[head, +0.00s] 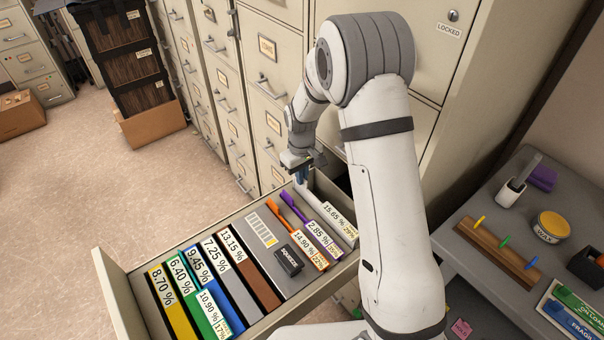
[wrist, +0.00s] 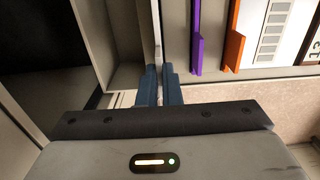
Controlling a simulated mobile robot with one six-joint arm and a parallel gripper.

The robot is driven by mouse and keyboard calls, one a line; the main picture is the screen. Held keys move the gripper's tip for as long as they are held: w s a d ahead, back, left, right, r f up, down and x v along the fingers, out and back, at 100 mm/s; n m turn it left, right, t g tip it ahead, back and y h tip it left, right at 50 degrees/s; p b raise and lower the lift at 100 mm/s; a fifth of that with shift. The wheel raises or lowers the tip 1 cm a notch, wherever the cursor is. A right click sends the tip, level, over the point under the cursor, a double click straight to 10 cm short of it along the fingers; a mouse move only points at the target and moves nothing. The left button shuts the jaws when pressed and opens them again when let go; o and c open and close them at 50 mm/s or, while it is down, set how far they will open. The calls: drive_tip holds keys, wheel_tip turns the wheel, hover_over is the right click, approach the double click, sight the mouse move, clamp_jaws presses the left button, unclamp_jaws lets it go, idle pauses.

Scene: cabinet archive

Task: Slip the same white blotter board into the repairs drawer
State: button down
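A white board (head: 310,199) with a label reading 15.65 % stands at the right end of the open drawer (head: 117,300), beside the purple folder. My gripper (head: 301,172) is at its far end, low by the cabinet front. In the wrist view my gripper's blue fingers (wrist: 160,86) are close together, with the thin white board (wrist: 158,32) edge-on between them; they look shut on it. The board's lower part is hidden in the drawer. I cannot tell which drawer is the repairs drawer.
The drawer also holds upright purple (head: 294,207), orange (head: 278,217), brown (head: 250,262), blue (head: 206,284), green (head: 187,297) and yellow (head: 172,311) folders. A black box (head: 289,262) lies there. A grey side table (head: 495,235) with stationery stands at right.

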drive_tip(key=shift+f+b, duration=1.3)
drive_tip(key=shift+f, duration=0.75)
drive_tip(key=c, duration=1.5)
unclamp_jaws()
drive_tip(key=shift+c, duration=0.2)
drive_tip(key=shift+r, duration=0.15)
drive_tip(key=shift+r+p, duration=2.2)
drive_tip(key=shift+r, duration=1.25)
wheel_tip(320, 180, up, 8)
drive_tip(key=shift+f+b, duration=0.15)
drive_tip(key=shift+b, duration=0.15)
drive_tip(key=shift+w+a, duration=0.1)
